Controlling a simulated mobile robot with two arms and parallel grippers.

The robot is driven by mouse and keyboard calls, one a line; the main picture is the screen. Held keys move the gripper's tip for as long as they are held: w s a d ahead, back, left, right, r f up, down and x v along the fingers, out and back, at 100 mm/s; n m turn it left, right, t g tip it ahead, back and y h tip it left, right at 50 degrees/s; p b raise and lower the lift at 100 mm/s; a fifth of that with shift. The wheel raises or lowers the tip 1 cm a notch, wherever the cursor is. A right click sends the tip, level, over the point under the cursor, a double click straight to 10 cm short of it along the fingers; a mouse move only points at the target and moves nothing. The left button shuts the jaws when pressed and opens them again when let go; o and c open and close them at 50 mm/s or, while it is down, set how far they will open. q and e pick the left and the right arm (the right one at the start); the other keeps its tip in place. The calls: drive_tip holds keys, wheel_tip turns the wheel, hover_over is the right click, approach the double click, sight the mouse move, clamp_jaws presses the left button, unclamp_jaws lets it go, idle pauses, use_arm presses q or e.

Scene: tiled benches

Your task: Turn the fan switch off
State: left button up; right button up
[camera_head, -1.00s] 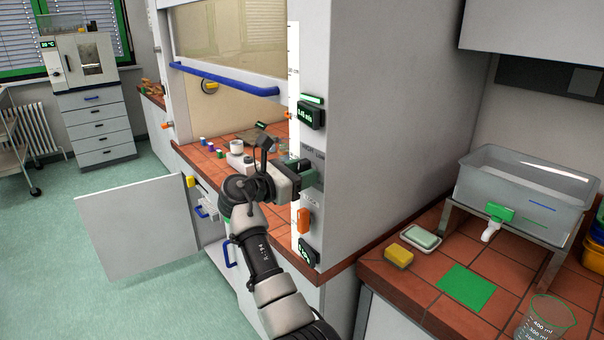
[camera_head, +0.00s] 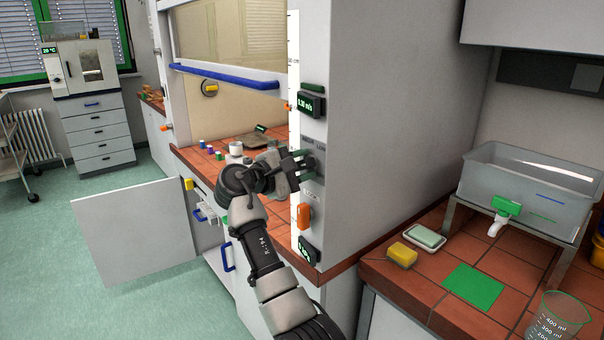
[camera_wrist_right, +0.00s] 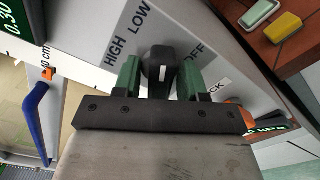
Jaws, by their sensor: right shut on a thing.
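The fan switch is a black knob (camera_wrist_right: 160,68) with a white line on its face, on the light panel of the hood's post. HIGH, LOW and OFF labels surround it in the right wrist view. My right gripper (camera_wrist_right: 158,76) has its two green-lined fingers on either side of the knob, shut on it. In the head view my right gripper (camera_head: 302,165) reaches the panel and mostly hides the knob. I cannot tell for certain which label the white line points at. My left gripper is not in view.
A display (camera_head: 312,102) sits above the switch with a dark green bar over it. An orange switch (camera_head: 304,215) and another display (camera_head: 309,250) are below. The blue-handled sash (camera_head: 228,79) is raised. A cabinet door (camera_head: 137,231) stands open at left.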

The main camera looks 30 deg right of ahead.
drive_tip(key=m+b, duration=0.3)
drive_tip(key=m, duration=0.2)
drive_tip(key=shift+f+m+b, duration=0.1)
drive_tip(key=shift+m+b, duration=0.2)
drive_tip(key=shift+b, duration=0.1)
idle(0.3)
drive_tip(key=o, duration=0.6)
drive_tip(key=shift+a, duration=0.1)
drive_tip(key=a, duration=0.3)
drive_tip(key=a+b, duration=0.1)
drive_tip(key=a, duration=0.3)
drive_tip(key=s+a+b, duration=0.1)
drive_tip(key=a, duration=0.2)
drive_tip(key=shift+a, duration=0.35)
drive_tip(key=shift+w, duration=0.1)
